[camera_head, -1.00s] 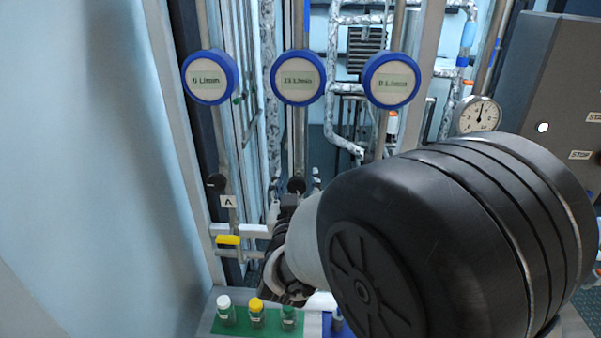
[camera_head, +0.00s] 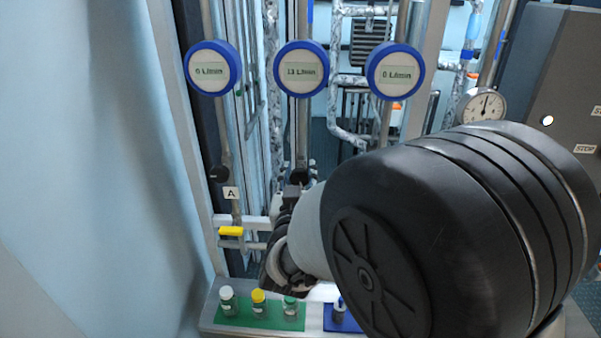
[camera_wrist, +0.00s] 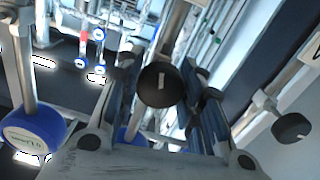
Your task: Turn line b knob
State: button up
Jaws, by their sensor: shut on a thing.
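The line B knob is the black round knob (camera_wrist: 159,85) with a pale pointer mark, in the middle of the wrist view. In the head view it shows small and dark (camera_head: 299,176) on the middle pipe, partly behind my gripper. My gripper (camera_wrist: 166,78) has one finger on each side of the knob and is shut on it. In the head view my gripper (camera_head: 300,188) is mostly hidden by my own arm. The middle round display (camera_head: 301,68) above the knob reads about 13 L/min. The line B label is hidden.
The line A knob (camera_head: 219,173) is at left, above label A (camera_head: 231,193) and a yellow-handled valve (camera_head: 231,231). The left display (camera_head: 212,68) and right display (camera_head: 395,72) flank the middle one. Capped vials stand on a green tray (camera_head: 275,322) below.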

jog(key=shift+b, duration=0.4)
jog(key=shift+m+b, duration=0.45)
jog(key=shift+m, duration=0.15)
jog(key=o, duration=1.1)
jog(key=s, duration=1.2)
jog(key=shift+a, duration=0.15)
